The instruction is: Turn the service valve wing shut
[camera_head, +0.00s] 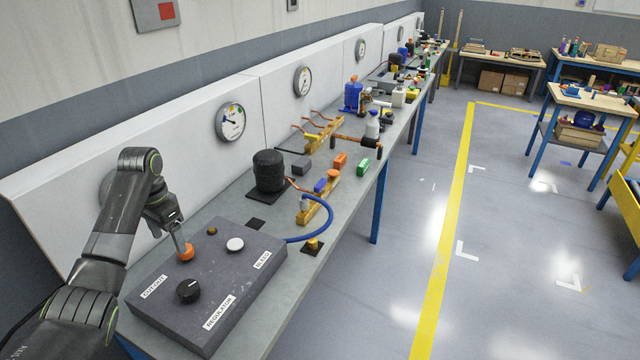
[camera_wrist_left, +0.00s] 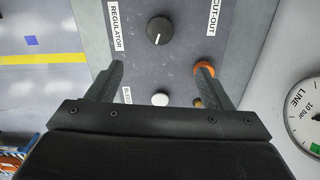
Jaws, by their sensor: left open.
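My left gripper (camera_head: 182,243) is open and empty above the grey control box (camera_head: 245,245). In the left wrist view the gripper (camera_wrist_left: 160,68) has its fingers wide apart, and one covers part of the orange knob (camera_wrist_left: 205,67) by the CUT-OUT label. The orange knob also shows in the head view (camera_head: 187,255), close to the fingertip; contact cannot be told. An orange-topped fitting (camera_head: 333,174) sits on a yellow block beyond the box. I cannot tell which part is the service valve wing. My right gripper is not in view.
The box carries a black regulator knob (camera_head: 189,291), a white button (camera_head: 235,245) and a small brass part (camera_head: 212,231). A blue hose (camera_head: 325,222) curves from it. A black compressor (camera_head: 268,170) stands behind. A gauge panel (camera_head: 170,165) borders the bench's left; floor lies right.

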